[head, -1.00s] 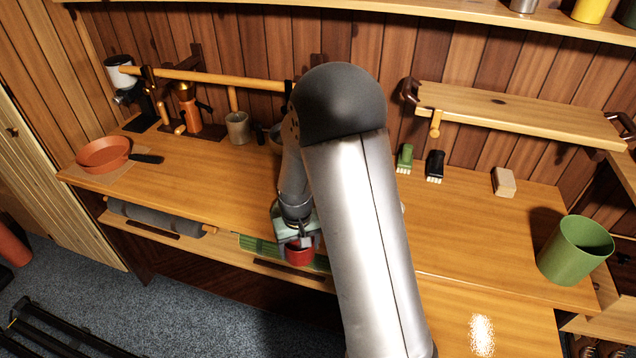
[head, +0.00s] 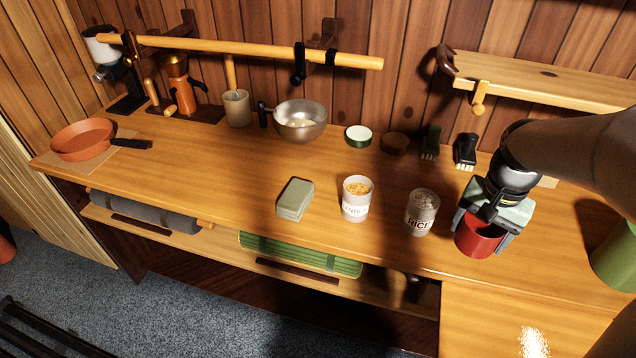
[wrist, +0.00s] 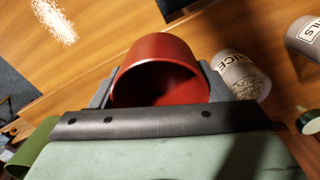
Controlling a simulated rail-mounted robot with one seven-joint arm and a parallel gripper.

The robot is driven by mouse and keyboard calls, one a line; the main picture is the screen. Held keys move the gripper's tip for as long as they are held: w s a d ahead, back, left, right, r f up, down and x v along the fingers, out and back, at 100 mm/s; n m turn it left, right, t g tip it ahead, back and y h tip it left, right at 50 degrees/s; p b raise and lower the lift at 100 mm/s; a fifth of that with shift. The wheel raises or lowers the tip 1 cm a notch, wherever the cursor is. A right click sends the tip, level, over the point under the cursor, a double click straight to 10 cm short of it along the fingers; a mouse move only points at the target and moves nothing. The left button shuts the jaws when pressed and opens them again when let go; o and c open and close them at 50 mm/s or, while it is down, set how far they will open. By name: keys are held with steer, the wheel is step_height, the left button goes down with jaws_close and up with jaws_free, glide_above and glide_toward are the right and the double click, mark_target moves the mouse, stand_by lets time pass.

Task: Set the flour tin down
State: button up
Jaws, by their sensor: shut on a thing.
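My gripper (head: 482,234) is shut on a red open-topped tin (head: 476,244), with one finger on each side of it. No label shows on this tin, so I take it as the flour tin from my hold on it. It is upright over the right part of the wooden counter, near the front edge. I cannot tell whether its base touches the wood. In the wrist view the red tin (wrist: 155,58) sits between the fingers, with its dark inside showing. The jar labelled RICE (head: 421,212) stands just left of it.
A lentil jar (head: 356,198) and a grey-green block (head: 295,199) stand farther left. A metal bowl (head: 300,121), a round lid (head: 359,136) and two brushes (head: 430,143) are behind. A green bin (head: 618,258) is at right. A white patch (head: 534,343) lies front right.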

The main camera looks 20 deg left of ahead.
steer(key=shift+s+a+r+m+b, duration=0.15)
steer(key=shift+s+r+m+b, duration=0.25)
steer(key=shift+s+r, duration=0.45)
steer(key=w+d+f+p, duration=0.1)
steer(key=w+f, duration=0.2)
steer(key=w, duration=0.1)
steer(key=w+d+f+p, duration=0.1)
steer(key=w+f, duration=0.1)
steer(key=w, duration=0.2)
steer(key=w+d+f+p, duration=0.1)
steer(key=w+d+f, duration=0.1)
steer(key=w+f, duration=0.1)
steer(key=shift+w+f, duration=0.35)
steer(key=shift+w, duration=0.35)
steer(key=shift+w+d+f+p, duration=0.1)
steer(key=shift+w+f+p, duration=0.35)
steer(key=shift+f, duration=1.75)
steer(key=shift+f, duration=0.1)
steer(key=shift+f, duration=0.15)
steer(key=o, duration=1.3)
